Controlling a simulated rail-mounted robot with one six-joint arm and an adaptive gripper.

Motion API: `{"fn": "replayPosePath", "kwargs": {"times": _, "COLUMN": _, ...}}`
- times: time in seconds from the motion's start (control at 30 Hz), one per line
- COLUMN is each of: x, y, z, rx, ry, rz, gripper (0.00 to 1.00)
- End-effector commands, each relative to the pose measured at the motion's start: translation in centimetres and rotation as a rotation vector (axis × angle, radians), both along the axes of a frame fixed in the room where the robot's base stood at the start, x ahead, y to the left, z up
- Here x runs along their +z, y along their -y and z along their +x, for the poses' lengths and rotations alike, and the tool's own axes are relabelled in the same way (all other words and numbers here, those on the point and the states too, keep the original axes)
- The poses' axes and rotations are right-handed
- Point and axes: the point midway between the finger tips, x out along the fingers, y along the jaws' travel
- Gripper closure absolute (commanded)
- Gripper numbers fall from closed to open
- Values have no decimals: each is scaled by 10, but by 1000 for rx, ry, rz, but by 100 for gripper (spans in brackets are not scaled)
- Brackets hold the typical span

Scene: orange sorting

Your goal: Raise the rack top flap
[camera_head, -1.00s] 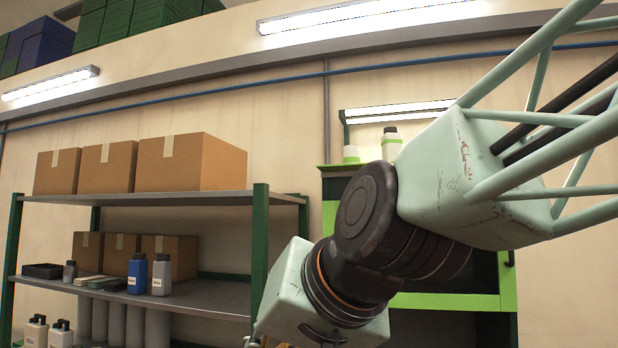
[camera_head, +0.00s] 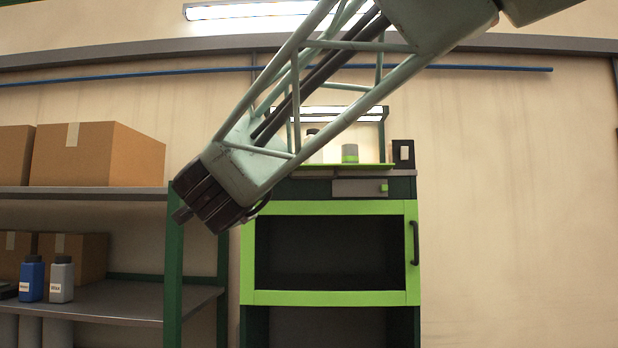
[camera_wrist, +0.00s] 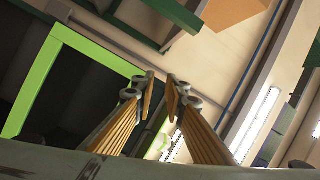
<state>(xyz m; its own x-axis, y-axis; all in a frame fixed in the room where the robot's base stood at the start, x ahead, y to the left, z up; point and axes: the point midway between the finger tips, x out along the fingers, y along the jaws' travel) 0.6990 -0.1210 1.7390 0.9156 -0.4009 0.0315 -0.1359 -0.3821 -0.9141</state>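The rack (camera_head: 249,318) stands right of centre in the head view. Its upper front has a bright green framed flap (camera_head: 330,298) around a dark middle, with a black upright handle (camera_head: 415,243) on its right side. The flap looks flush with the front. I cannot tell whether its dark middle is a pane or an opening. In the wrist view, the green frame (camera_wrist: 38,82) shows tilted at the left. My gripper (camera_wrist: 161,78) is open and empty, its two ribbed fingers apart.
A shelf unit (camera_head: 120,302) with cardboard boxes (camera_head: 95,155) and bottles (camera_head: 62,278) stands left of the rack. Small containers (camera_head: 349,153) and a lamp (camera_head: 375,114) are on or above the rack top. My arm crosses in front of the rack's upper left. The wall at right is clear.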

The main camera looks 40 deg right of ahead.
Motion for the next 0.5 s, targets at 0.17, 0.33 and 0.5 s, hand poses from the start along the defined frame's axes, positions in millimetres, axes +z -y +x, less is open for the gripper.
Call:
{"fn": "replayPosePath", "kwargs": {"times": 0.17, "x": 26, "y": 44, "z": 3, "rx": -153, "ry": 109, "rz": 81, "gripper": 88}}
{"fn": "replayPosePath", "kwargs": {"times": 0.33, "x": 41, "y": 84, "z": -5, "rx": -308, "ry": 205, "rz": 151, "gripper": 88}}
{"fn": "replayPosePath", "kwargs": {"times": 0.5, "x": 49, "y": 119, "z": -21, "rx": -463, "ry": 294, "rz": 210, "gripper": 88}}
